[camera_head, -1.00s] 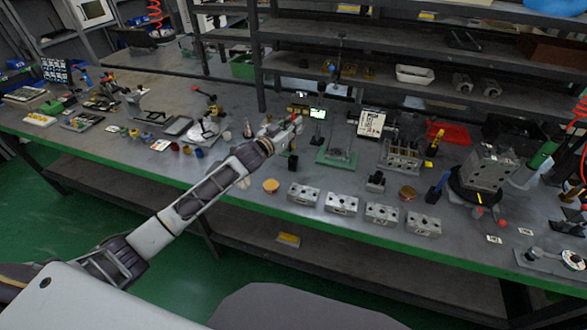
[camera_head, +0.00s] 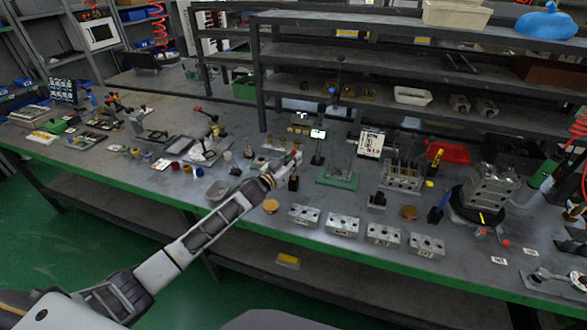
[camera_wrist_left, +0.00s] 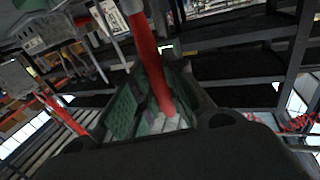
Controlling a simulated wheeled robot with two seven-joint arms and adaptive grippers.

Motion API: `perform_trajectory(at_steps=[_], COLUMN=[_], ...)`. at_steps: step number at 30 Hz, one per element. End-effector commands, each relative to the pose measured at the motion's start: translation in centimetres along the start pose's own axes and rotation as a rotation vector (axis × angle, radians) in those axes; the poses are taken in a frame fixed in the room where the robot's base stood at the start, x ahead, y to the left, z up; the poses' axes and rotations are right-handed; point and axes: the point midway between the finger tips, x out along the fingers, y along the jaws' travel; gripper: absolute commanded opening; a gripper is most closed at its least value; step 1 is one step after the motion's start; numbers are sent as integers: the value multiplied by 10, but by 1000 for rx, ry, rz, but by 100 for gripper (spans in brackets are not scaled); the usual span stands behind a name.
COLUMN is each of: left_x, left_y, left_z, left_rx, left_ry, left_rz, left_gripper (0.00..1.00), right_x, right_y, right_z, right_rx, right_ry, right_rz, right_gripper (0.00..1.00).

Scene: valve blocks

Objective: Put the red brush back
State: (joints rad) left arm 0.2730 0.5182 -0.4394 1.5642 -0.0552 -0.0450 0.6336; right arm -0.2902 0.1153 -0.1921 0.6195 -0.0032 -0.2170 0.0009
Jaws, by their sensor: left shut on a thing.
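My left gripper (camera_head: 290,163) reaches over the middle of the bench, in front of the shelf rack. In the left wrist view, its green-padded fingers are shut on a red handle (camera_wrist_left: 150,62), which I take to be the red brush. The handle runs up and away from the fingers; its bristles cannot be made out. My right gripper is not in view.
Several metal valve blocks (camera_head: 343,224) stand in a row near the bench's front edge. A green-based stand (camera_head: 338,177) is to the right. The shelf rack (camera_head: 262,80) rises behind.

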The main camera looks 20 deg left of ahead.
Motion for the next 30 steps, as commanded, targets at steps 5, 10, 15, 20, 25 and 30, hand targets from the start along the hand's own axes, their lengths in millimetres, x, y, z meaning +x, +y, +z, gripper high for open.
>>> perform_trajectory(at_steps=[5,10,15,20,25,30], left_x=[0,0,0,0,0,0], left_y=[0,0,0,0,0,0], left_z=[1,2,14,30,39,38], left_rx=[1,0,-1,0,0,0], left_ry=[0,0,-2,-1,-1,0], left_rz=[0,0,-1,-1,-1,0], left_gripper=[0,0,0,0,0,0], right_x=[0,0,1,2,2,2], right_y=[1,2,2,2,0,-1], right_z=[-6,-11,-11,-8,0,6], right_rx=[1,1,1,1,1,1], right_ry=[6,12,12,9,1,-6], right_rz=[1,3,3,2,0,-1], right_gripper=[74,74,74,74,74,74])
